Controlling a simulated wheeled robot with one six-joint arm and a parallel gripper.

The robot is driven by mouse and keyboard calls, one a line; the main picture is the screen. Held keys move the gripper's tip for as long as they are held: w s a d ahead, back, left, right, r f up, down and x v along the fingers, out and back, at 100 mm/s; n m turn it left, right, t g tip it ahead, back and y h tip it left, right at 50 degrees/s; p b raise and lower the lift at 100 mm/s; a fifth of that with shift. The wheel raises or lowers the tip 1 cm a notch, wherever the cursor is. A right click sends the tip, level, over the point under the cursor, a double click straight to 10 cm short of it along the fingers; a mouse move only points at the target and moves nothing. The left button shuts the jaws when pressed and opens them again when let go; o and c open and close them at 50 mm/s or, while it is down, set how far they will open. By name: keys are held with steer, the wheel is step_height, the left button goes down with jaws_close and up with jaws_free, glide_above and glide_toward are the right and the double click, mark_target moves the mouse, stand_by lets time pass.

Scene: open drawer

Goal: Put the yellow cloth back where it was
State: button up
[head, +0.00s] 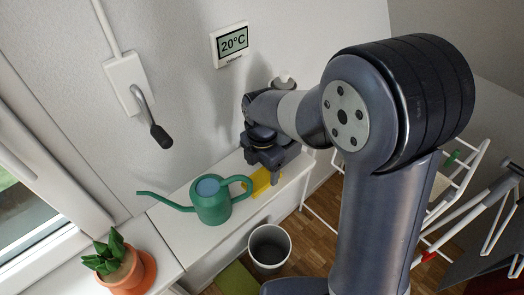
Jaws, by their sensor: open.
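The yellow cloth (261,183) lies on the white ledge (172,222), just right of the green watering can (212,205), and its lower edge seems to hang over the front edge. My gripper (270,174) points down right over the cloth, and its fingers hide part of it. The gripper is open. Whether the fingers touch the cloth cannot be told from this view.
The watering can stands close to the left of my gripper. A potted plant (118,268) sits at the lower left. A grey bin (269,246) stands on the floor in front of the ledge. A white drying rack (462,185) is at the right. A lever switch (128,85) and a thermometer display (232,44) are on the wall.

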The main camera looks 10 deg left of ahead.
mark_target(262, 177)
step_height(262, 177, up, 9)
